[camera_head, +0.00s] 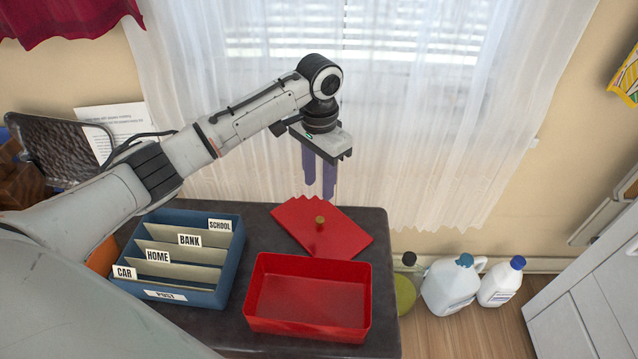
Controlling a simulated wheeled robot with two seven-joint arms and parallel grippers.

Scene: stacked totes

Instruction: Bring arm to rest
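My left arm comes in from the left and reaches over the table (400,345). My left gripper (319,178) points down in front of the white curtain, at the table's far edge in the picture. Its two purple fingers are apart with nothing between them. It appears above and behind a red lid (345,238) with a small brown knob. An open red box (310,301) stands nearer on the table and looks empty. My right gripper is not in view.
A blue sorter (185,296) with SCHOOL, BANK, HOME and CAR dividers stands on the table's left, below my arm. Bottles (450,288) stand on the floor to the right, near a white cabinet (590,300). A dark chair-like object (62,150) is at left.

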